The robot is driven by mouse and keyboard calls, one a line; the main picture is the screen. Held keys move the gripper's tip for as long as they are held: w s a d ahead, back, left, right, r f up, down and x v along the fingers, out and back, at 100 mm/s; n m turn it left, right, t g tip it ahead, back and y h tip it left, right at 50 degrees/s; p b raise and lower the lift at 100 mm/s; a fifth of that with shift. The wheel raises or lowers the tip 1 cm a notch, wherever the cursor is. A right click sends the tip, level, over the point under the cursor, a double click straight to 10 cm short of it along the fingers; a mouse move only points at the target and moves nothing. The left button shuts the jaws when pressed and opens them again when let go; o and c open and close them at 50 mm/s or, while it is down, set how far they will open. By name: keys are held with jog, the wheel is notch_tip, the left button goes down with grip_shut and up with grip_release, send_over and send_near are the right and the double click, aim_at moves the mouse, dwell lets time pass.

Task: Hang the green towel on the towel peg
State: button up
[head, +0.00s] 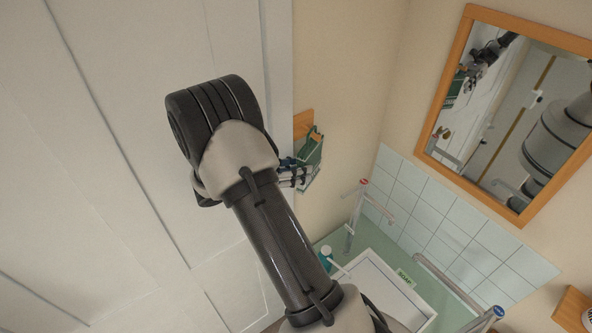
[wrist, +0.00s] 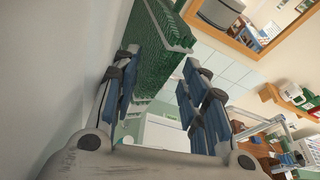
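The green towel (head: 313,148) hangs against the wall just below a small wooden board (head: 302,122) in the head view. The towel peg itself cannot be made out, so I cannot tell whether the towel is looped over it. My gripper (head: 300,176) is at the towel's lower part, partly behind my arm. In the wrist view the towel (wrist: 158,45) lies in front of and between the blue-padded fingers of my gripper (wrist: 160,62). The fingers are wide apart, with a clear gap between the right finger and the towel's lower part.
A washbasin (head: 372,290) with a green surround, a cup (head: 326,252) and grab rails (head: 355,215) is below right. A wood-framed mirror (head: 440,90) hangs on the right wall. A pale panelled door (head: 110,200) is close on the left. A wooden shelf (head: 572,308) is at lower right.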

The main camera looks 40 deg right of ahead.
jog(key=shift+o, duration=0.2)
notch_tip(320, 180, up, 10)
dwell(0.6)
jog(key=s+a+f+m+t+y+b, duration=0.2)
jog(key=s+a+f+m+y+b, duration=0.2)
jog(key=s+a+f+m+b, duration=0.2)
jog(key=s+a+f+m+t+y+b, duration=0.3)
jog(key=s+a+f+m+y+b, duration=0.2)
jog(key=s+a+b, duration=0.3)
jog(key=s+a+f+m+t+y+b, duration=0.2)
jog(key=s+a+f+m+y+b, duration=0.3)
jog(key=a+b, duration=0.7)
jog(key=s+a+f+m, duration=0.1)
jog(key=a+f+m, duration=0.1)
jog(key=a, duration=0.1)
jog(key=shift+s+f+m, duration=0.3)
jog(key=shift+s+f, duration=0.1)
jog(key=shift+c, duration=0.3)
dwell(1.2)
